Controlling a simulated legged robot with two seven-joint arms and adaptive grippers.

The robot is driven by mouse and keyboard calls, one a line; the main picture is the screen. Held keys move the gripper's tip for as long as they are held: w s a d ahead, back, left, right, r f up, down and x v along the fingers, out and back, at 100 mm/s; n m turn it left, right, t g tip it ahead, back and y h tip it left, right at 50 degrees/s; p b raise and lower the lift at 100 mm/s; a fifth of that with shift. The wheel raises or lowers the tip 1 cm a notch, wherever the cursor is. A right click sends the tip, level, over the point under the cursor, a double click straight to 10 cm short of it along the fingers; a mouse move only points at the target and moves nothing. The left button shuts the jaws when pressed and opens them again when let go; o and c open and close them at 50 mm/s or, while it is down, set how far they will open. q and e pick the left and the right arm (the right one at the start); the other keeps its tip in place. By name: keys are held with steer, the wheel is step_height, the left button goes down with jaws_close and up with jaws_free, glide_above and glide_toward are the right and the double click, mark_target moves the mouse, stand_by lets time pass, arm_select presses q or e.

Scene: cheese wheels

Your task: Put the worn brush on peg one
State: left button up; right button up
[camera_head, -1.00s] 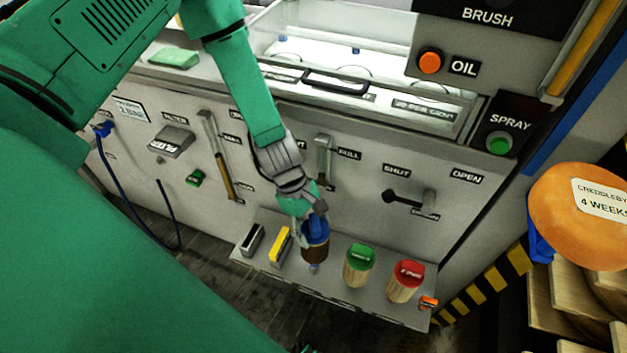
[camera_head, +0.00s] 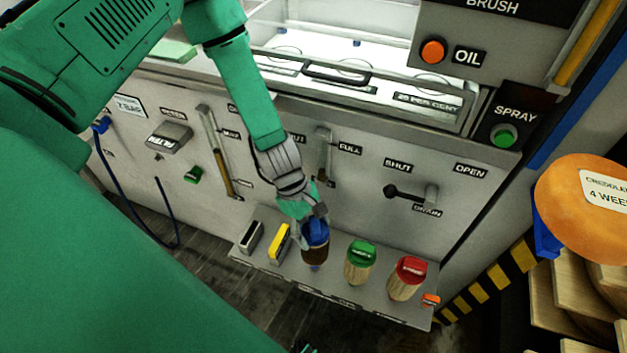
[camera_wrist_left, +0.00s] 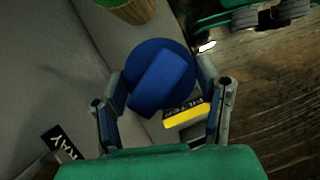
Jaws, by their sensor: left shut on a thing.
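A brush with a blue cap and dark brown bristles (camera_head: 316,256) is at the left end of the row of brushes, over the low grey shelf (camera_head: 335,283). My left gripper (camera_head: 313,224) is shut on its blue cap from above. In the left wrist view the gripper (camera_wrist_left: 165,90) has one finger on each side of the round blue cap (camera_wrist_left: 160,78). A small bluish stub shows under the bristles. I cannot tell whether the brush touches the shelf. A green-capped brush (camera_head: 359,268) and a red-capped brush (camera_head: 405,280) stand to its right with pale bristles. No peg number is readable. My right gripper is not in view.
A yellow block (camera_head: 280,243) and a black block (camera_head: 251,238) stand close left of the blue brush. A small orange item (camera_head: 430,300) lies at the shelf's right end. A drain lever (camera_head: 410,195) sticks out above the shelf. An orange cheese wheel (camera_head: 570,205) is at the right.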

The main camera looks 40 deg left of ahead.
arm_select(q)
steer(key=shift+f+b, duration=0.75)
steer(key=shift+f, duration=0.45)
steer(key=o, duration=1.6)
steer(key=shift+r, duration=0.1)
steer(key=shift+a+r, duration=0.2)
steer(key=shift+r, duration=0.1)
steer(key=v, duration=1.1)
